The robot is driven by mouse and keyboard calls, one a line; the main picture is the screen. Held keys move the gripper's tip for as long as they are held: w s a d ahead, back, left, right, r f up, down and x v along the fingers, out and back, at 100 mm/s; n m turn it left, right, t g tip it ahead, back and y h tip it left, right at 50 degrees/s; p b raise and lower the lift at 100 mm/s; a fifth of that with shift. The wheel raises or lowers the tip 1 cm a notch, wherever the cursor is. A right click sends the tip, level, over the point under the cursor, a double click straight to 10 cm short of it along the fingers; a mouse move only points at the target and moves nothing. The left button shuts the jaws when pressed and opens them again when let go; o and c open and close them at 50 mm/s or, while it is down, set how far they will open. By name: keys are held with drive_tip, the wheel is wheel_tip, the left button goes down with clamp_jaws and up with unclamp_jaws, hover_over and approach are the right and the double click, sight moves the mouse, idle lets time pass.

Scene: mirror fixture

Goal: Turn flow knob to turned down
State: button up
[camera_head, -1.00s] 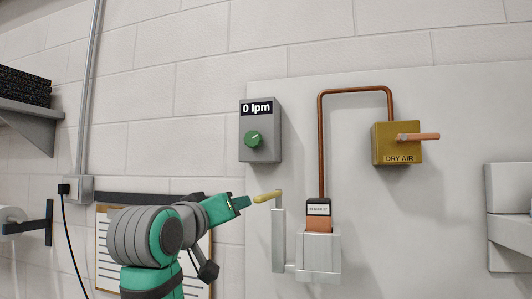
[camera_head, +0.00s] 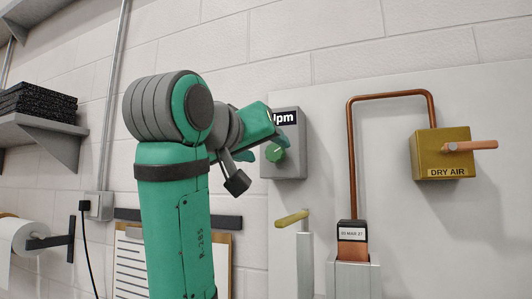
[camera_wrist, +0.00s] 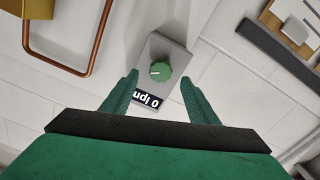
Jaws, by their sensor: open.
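The green flow knob (camera_head: 275,152) sits on the front of a grey box (camera_head: 291,166) on the wall panel. In the head view my gripper (camera_head: 276,134) is in front of the box's upper left part and hides part of its display. In the wrist view the knob (camera_wrist: 160,72) shows upside down, beyond and between the two open fingers (camera_wrist: 158,93). A white pointer mark is on the knob. The box's display (camera_wrist: 146,101) reads 0 lpm. The fingers look apart from the knob, with nothing between them.
A brass DRY AIR valve box (camera_head: 443,160) with an orange handle (camera_head: 470,146) is to the right, joined to a copper pipe (camera_head: 352,150). A shelf (camera_head: 40,133) and paper roll (camera_head: 22,237) are at left.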

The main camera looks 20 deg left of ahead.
sight(273, 153)
drive_tip(key=w, duration=0.4)
drive_tip(key=shift+d, duration=0.25)
drive_tip(key=shift+w+a, duration=0.25)
drive_tip(key=shift+w, duration=0.5)
drive_tip(key=shift+c, duration=0.2)
drive_tip(key=shift+a, duration=0.1)
drive_tip(key=c, duration=0.5)
drive_tip(key=shift+s, duration=0.1)
drive_tip(key=c, duration=0.5)
drive_tip(key=shift+a, duration=0.15)
drive_tip(key=shift+d+n, duration=0.3)
